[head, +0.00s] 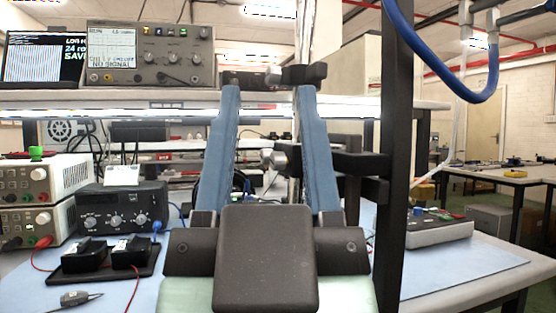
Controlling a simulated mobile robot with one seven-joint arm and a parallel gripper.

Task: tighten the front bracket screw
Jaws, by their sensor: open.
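My gripper (267,98) rises in the middle of the head view. Its two long blue fingers stand well apart on dark carriers and reach forward, with nothing visible held between them. Dark bracket-like parts (306,75) show at the height of the fingertips; whether the fingers touch them is not clear. Lower, between the fingers, a metal knob-like screw (279,158) sits beside a dark clamp bracket (350,163), partly behind the right finger. A thin upright metal tube (298,125) runs behind. I cannot tell which part is the front bracket screw, and no whole cylinder shows.
A black post (391,200) stands close to the right of the gripper, with a blue hose (448,92) above. A power supply (40,190), a black dial box (118,208) and a screwdriver (76,299) occupy the left bench. The right-hand blue mat (450,268) is mostly clear.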

